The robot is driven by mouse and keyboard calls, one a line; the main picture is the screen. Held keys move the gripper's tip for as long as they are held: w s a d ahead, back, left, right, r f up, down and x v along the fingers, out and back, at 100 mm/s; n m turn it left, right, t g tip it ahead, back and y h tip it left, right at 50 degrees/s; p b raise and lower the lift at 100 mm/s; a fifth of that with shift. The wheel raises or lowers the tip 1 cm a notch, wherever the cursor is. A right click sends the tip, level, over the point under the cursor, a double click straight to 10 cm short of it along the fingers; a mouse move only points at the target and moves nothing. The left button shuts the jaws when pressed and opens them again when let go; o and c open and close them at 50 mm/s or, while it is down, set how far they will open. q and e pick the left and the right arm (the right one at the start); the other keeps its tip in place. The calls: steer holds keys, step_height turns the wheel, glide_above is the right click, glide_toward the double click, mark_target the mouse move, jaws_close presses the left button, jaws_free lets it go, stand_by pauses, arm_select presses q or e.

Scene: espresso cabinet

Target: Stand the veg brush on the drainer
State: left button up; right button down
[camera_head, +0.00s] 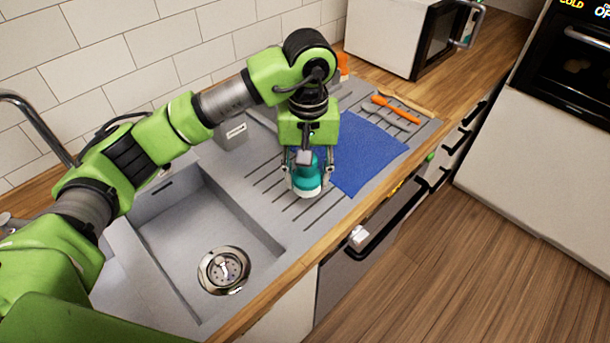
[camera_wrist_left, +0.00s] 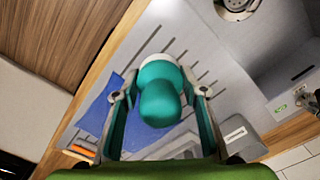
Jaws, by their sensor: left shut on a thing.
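The veg brush (camera_head: 307,184) has a teal knob and a pale bristle end. My left gripper (camera_head: 306,178) is shut on it from above, one finger on each side. The brush is upright, bristle end down, over the grooves of the grey drainer (camera_head: 270,208), just left of the blue cloth. The left wrist view shows the teal knob of the veg brush (camera_wrist_left: 160,92) between the fingers of my left gripper (camera_wrist_left: 160,93), with the pale rim beyond it. I cannot tell whether the bristles touch the drainer. My right gripper is not in view.
A blue cloth (camera_head: 362,155) lies on the drainer, with an orange-handled utensil (camera_head: 395,108) behind it. A grey holder (camera_head: 232,134) stands by the wall. The sink basin (camera_head: 180,240) is left of the drainer. A wooden edge (camera_head: 290,270) runs along the front.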

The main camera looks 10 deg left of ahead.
arm_select(q)
steer(key=w+f, duration=0.1)
steer(key=w+a+f+p, duration=0.1)
steer(key=f, duration=0.1)
steer(key=w+f, duration=0.1)
steer(key=f, duration=0.1)
steer(key=shift+w+a, duration=0.25)
steer(key=shift+a, duration=0.1)
steer(key=f+p, duration=0.2)
steer(key=f, duration=0.1)
steer(key=shift+w+a+p, duration=0.1)
steer(key=shift+w+p, duration=0.1)
steer(key=shift+p, duration=0.2)
steer(key=shift+f, duration=0.3)
steer(key=shift+f, duration=0.1)
steer(key=shift+f, duration=0.1)
steer(key=o, duration=1)
